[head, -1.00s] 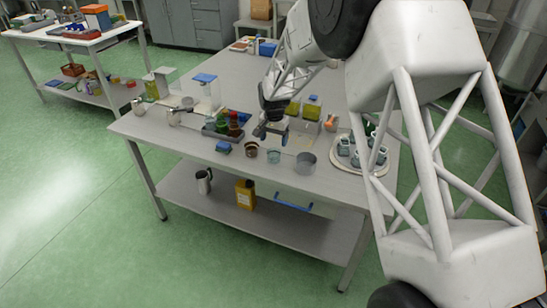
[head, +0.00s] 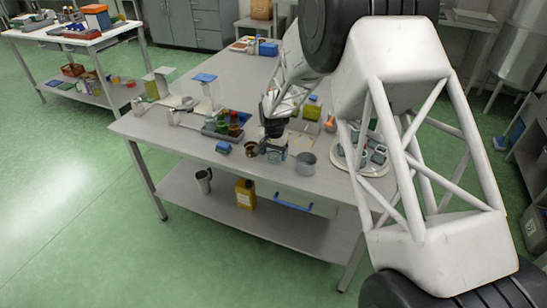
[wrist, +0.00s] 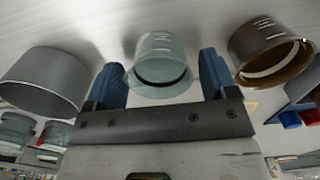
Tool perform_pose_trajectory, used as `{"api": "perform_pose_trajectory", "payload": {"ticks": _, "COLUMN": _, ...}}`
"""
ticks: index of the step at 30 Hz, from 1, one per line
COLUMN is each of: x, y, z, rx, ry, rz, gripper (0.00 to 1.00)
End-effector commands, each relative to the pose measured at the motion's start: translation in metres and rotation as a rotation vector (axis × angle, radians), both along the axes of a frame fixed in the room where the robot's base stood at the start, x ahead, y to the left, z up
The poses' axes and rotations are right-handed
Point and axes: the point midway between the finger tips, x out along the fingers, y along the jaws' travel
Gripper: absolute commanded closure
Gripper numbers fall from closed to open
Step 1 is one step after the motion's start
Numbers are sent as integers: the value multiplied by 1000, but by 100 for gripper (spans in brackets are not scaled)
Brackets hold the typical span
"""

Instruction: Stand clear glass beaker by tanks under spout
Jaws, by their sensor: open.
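A clear glass beaker (wrist: 160,52) with a greenish tint stands on the table; it also shows in the head view (head: 277,157), partly covered by my gripper (head: 273,143). In the wrist view my gripper (wrist: 161,62) is open, its blue fingers on either side of the beaker. A small gap shows at each side. A yellow-green tank (head: 312,109) stands behind on the table; my arm hides the area next to it. I cannot make out clearly which spout is meant.
A brown beaker (wrist: 270,52) stands close to one finger and a grey metal cup (wrist: 45,78) close to the other. A round tray (head: 373,169) with several small cups is at the right. A blue block (head: 223,147) and a rack with bottles (head: 222,127) are at the left.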

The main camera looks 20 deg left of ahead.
Motion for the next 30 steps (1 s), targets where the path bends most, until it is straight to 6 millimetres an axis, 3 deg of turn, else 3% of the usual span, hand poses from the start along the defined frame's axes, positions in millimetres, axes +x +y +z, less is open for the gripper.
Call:
{"api": "perform_pose_trajectory", "payload": {"ticks": 6, "x": 0, "y": 0, "z": 0, "rx": 0, "ry": 0, "rz": 0, "gripper": 21}}
{"api": "perform_pose_trajectory", "payload": {"ticks": 14, "x": 0, "y": 0, "z": 0, "rx": 0, "ry": 0, "rz": 0, "gripper": 57}}
{"api": "perform_pose_trajectory", "payload": {"ticks": 30, "x": 0, "y": 0, "z": 2, "rx": 0, "ry": 0, "rz": 0, "gripper": 57}}
